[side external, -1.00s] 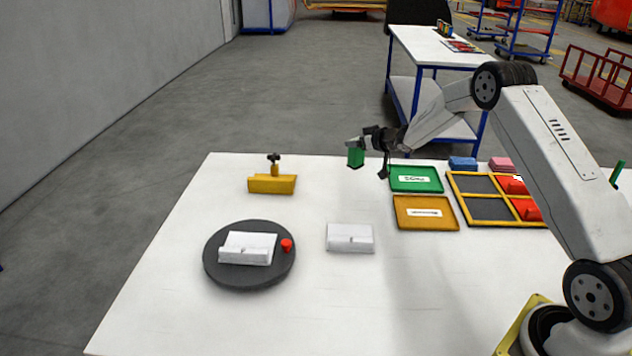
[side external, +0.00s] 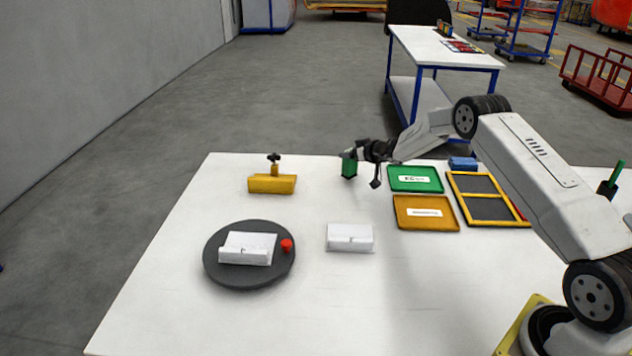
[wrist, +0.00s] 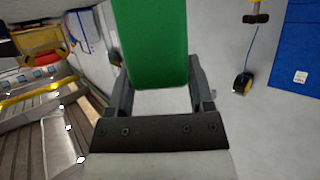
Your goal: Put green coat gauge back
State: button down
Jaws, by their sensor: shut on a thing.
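My gripper (side external: 353,156) is shut on the green coat gauge (side external: 349,169), a small green block. The gauge hangs upright below the fingers, near the table's back edge; I cannot tell its exact height above the top. In the wrist view the gauge (wrist: 153,45) fills the top middle between the fingers of my gripper (wrist: 156,82). A green tray (side external: 397,171) with a white label lies to the right of the gauge. Its label is too small to read fully, and no block shows in it.
An orange tray (side external: 405,222) lies in front of the green one, beside a yellow-framed dark tray (side external: 486,222). A blue block (side external: 462,163) is behind. A yellow fixture (side external: 271,184), a dark turntable (side external: 225,277) and a white block (side external: 350,237) stand leftward. The front middle is clear.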

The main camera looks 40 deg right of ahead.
jog(key=shift+f, duration=0.85)
jog(key=shift+f, duration=0.1)
grip_release()
jog(key=v, duration=1.2)
dwell(0.8)
